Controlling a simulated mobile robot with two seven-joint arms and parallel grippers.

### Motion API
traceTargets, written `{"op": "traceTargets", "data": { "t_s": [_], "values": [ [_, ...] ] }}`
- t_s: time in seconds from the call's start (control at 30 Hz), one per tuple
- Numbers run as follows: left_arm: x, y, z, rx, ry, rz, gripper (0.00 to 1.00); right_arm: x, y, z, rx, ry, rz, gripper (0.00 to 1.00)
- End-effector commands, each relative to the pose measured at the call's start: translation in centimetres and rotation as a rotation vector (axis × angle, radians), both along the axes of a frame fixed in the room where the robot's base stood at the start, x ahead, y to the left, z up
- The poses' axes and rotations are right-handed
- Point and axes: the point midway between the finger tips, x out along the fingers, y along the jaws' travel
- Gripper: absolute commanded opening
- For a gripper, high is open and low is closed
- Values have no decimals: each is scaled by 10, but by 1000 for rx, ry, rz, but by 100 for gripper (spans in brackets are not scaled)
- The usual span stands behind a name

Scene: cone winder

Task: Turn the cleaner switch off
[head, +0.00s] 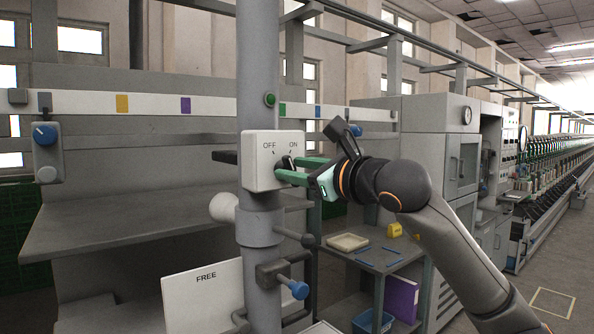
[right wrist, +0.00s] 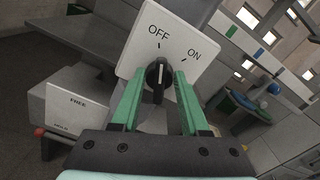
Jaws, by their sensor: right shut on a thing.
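The cleaner switch is a black knob (right wrist: 158,75) on a white box (head: 258,160) marked OFF on the left and ON on the right, mounted on a grey post. My right gripper (head: 281,168) reaches the box from the right. Its green fingers (right wrist: 155,90) are closed on the black knob, one on each side. In the right wrist view the knob's white line points up in the picture, roughly toward the OFF mark. In the head view the fingers partly hide the knob. My left gripper is in neither view.
The grey post (head: 257,60) also carries a blue-tipped handle (head: 298,289) below the box. A white sign marked FREE (head: 203,290) stands at lower left. A blue knob (head: 45,134) is at far left. A small shelf (head: 385,256) with a tray stands behind my right arm.

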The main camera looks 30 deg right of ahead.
Motion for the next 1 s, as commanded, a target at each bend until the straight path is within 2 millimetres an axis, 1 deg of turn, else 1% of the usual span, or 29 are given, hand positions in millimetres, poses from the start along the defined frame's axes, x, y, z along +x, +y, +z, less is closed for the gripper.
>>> {"op": "traceTargets", "data": {
  "t_s": [0.1, 0.3, 0.8, 0.83, 1.0],
  "values": [
    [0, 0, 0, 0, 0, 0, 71, 0, 0, 0, -54, -4, 0, 0],
    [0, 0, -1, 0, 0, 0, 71, 0, 1, 0, -105, -8, 0, 0],
    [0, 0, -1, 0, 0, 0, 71, 0, 1, -1, -122, -10, 0, 0],
    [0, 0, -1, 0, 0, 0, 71, 0, 1, -1, -121, -9, 0, 48],
    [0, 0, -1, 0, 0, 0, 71, 0, 1, 0, -120, -9, 0, 67]
  ]
}}
